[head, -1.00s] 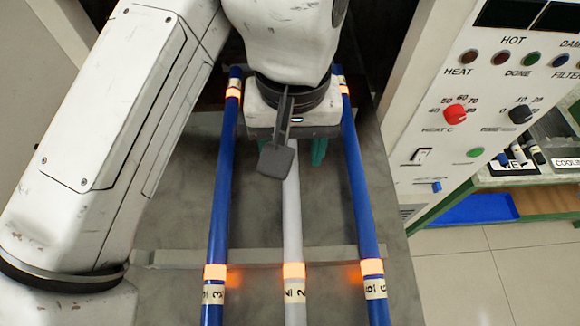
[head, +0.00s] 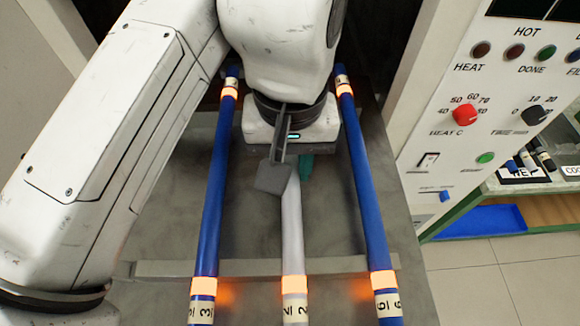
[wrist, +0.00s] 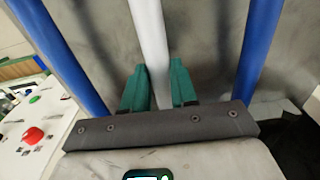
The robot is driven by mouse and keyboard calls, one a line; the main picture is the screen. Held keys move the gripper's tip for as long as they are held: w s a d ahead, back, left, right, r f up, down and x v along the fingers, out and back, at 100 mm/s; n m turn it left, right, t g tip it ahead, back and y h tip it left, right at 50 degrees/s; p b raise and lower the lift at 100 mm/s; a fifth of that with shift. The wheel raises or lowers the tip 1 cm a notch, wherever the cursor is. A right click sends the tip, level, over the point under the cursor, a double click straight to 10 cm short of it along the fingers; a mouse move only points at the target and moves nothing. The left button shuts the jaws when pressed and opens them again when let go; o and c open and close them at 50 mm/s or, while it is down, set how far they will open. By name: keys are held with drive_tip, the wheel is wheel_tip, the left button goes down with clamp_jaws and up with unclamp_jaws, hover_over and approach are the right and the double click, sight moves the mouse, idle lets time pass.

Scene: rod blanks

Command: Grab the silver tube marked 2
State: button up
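The silver tube marked 2 (head: 292,225) lies between two blue tubes, with a glowing orange band and a cream label near its front end. My gripper (wrist: 160,80) is over its far part. In the wrist view its teal fingers sit close against both sides of the silver tube (wrist: 149,35), with no clear gap, so it looks shut on it. In the head view one teal finger shows right beside the tube; the wrist camera mount hides the other. The tube's far end is hidden behind my arm.
The blue tube marked 3 (head: 213,190) lies to the left and the blue tube marked 6 (head: 364,190) to the right, both with glowing bands. A cross rail (head: 340,264) runs under the tubes. A control panel (head: 455,150) stands on the right.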

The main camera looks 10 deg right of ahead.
clamp_jaws()
drive_tip(key=shift+r, duration=0.15)
